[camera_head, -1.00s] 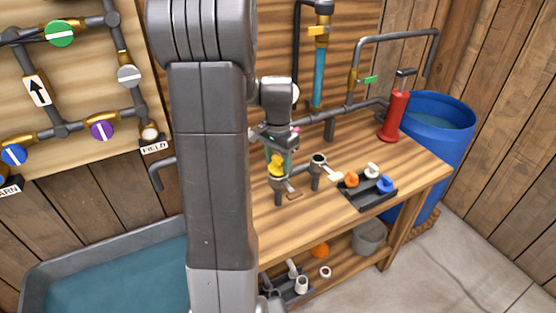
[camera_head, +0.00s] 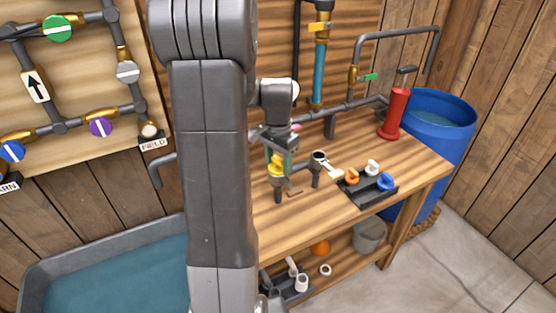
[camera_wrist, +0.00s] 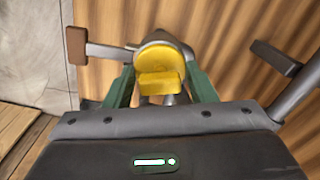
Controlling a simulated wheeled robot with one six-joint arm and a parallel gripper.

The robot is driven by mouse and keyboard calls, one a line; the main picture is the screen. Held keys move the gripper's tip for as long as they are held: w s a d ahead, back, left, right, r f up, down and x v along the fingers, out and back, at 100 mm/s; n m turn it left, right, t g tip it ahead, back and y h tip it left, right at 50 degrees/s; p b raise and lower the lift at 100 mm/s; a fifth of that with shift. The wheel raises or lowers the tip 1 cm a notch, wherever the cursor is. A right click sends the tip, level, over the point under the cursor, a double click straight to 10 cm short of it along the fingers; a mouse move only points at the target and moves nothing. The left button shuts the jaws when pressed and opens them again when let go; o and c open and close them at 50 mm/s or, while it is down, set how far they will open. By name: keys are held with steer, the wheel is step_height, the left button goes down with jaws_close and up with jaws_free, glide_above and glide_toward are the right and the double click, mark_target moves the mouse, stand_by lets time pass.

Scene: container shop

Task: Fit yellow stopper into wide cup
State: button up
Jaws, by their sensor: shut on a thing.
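My gripper (camera_head: 279,163) is shut on the yellow stopper (camera_head: 275,169), above the left of two upright grey cups on the bench. In the wrist view the stopper (camera_wrist: 160,68) sits between my two green fingers. The grey left cup (camera_head: 278,183) has a brown-ended handle (camera_wrist: 77,46). Its grey rim shows just behind the stopper. The stopper is at the cup's mouth; I cannot tell how deep it sits. The right cup (camera_head: 318,158) looks narrower and has a white-ended handle.
A black tray (camera_head: 367,196) with orange, white and blue stoppers lies to the right. A red pump cylinder (camera_head: 394,115) stands near the blue barrel (camera_head: 428,125). Pipes run along the back. A grey bucket (camera_head: 368,238) and white fittings are on the lower shelf.

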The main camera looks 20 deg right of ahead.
steer(key=o, duration=1.1)
steer(key=shift+c, duration=0.2)
step_height(320, 180, up, 14)
steer(key=shift+f, duration=0.2)
step_height(320, 180, down, 14)
steer(key=shift+r, duration=0.55)
steer(key=shift+f, duration=0.15)
